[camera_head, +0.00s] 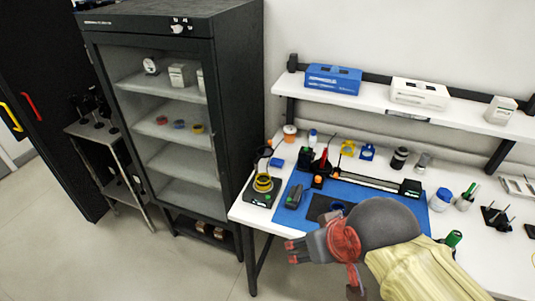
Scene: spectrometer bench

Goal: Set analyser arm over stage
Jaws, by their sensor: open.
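A long pale rail or arm (372,179) with dark end pieces lies across the back of the blue mat (283,213); I take it for the analyser arm, but it is too small to be sure. A dark flat plate (318,206), possibly the stage, lies in front of it on the mat. My arm partly hides the plate. My gripper (297,251) is open and appears empty, pointing left. In the picture it is below the bench's front edge, apart from the rail and the plate.
A black glass-fronted cabinet (228,110) stands left of the white bench (244,213). A black device with a yellow ring (263,184) is at the bench's left end. Jars and small tools crowd the back and right. A white shelf (375,98) bearing boxes overhangs the back.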

